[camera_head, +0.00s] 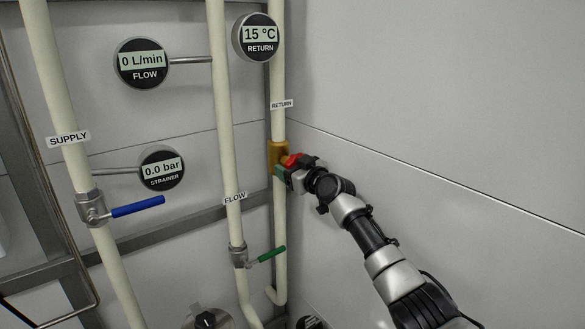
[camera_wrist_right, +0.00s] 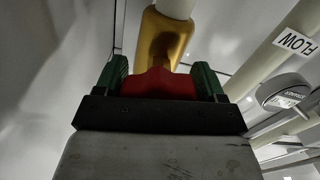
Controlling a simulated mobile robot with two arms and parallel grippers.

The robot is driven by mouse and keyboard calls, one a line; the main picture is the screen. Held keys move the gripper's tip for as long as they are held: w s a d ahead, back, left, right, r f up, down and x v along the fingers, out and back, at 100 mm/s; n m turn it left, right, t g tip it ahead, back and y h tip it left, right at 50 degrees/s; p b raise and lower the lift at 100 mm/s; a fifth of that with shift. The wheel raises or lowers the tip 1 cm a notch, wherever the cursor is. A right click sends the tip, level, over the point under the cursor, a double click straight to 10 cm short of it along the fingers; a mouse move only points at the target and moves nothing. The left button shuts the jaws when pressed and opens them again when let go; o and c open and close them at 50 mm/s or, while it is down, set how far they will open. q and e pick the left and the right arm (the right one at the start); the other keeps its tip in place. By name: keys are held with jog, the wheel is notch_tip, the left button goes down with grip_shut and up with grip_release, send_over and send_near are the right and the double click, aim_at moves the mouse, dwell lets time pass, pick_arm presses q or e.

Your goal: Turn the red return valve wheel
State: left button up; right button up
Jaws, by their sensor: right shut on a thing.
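The red return valve wheel (camera_head: 291,160) sits on a brass valve body (camera_head: 277,155) on the return pipe, in the middle of the head view. My right gripper (camera_head: 285,168) is shut on the wheel. In the right wrist view the red wheel (camera_wrist_right: 158,84) lies between the two green fingers of my right gripper (camera_wrist_right: 162,82), with the brass valve body (camera_wrist_right: 164,40) just beyond. The gripper hides much of the wheel. My left gripper is not in view.
The supply pipe (camera_head: 80,205) has a blue lever (camera_head: 138,207), and the flow pipe (camera_head: 226,120) has a green lever (camera_head: 270,254). Gauges read 0 L/min, 0.0 bar and 15 °C. A grey wall (camera_head: 440,120) stands close to the right of the return pipe.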

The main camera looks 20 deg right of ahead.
jog(key=m, duration=1.1)
jog(key=shift+s+a+r, duration=0.1)
jog(key=shift+a+r, duration=0.05)
jog(key=shift+a, duration=0.2)
jog(key=m+p, duration=0.1)
jog(key=m, duration=0.2)
jog(key=m+p, duration=0.2)
jog(key=m, duration=0.1)
jog(key=shift+r+m, duration=0.2)
jog(key=shift+m, duration=0.2)
jog(key=m+p, duration=0.2)
jog(key=m, duration=0.1)
jog(key=shift+r+m, duration=0.1)
jog(key=shift+m, duration=0.2)
jog(key=m+p, duration=0.2)
jog(key=m, duration=0.1)
jog(key=shift+r+m, duration=0.1)
jog(key=shift+m, duration=0.2)
jog(key=m+p, duration=0.1)
jog(key=m, duration=0.2)
jog(key=shift+m, duration=0.3)
jog(key=m, duration=0.4)
jog(key=shift+d+m, duration=0.1)
jog(key=shift+m, duration=0.2)
jog(key=m, duration=0.5)
jog(key=shift+d, duration=0.15)
jog(key=m, duration=0.6)
jog(key=shift+d, duration=0.1)
